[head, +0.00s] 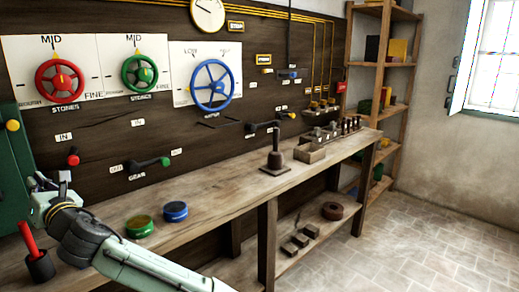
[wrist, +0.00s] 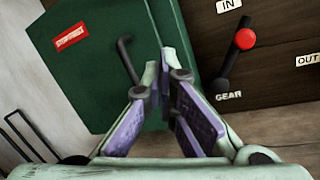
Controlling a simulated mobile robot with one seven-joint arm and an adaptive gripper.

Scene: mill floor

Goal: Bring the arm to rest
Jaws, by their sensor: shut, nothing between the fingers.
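My gripper (head: 48,184) is at the far left of the head view, above the left end of the workbench (head: 222,190) and in front of a green cabinet (head: 12,165). My pale arm reaches up to it from the bottom edge. In the wrist view my gripper (wrist: 167,80) is shut, with its fingers close together and nothing between them. Beyond the fingers is the green cabinet (wrist: 95,65) with a dark handle (wrist: 128,60) and a red label. I cannot tell how far the fingertips are from it.
A dark cup (head: 40,267) with red sticks stands beside my arm. A green tin (head: 139,226) and a blue tin (head: 176,211) stand on the bench to its right. A lever with a red knob (wrist: 245,40) is right of my fingers. The floor at right is clear.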

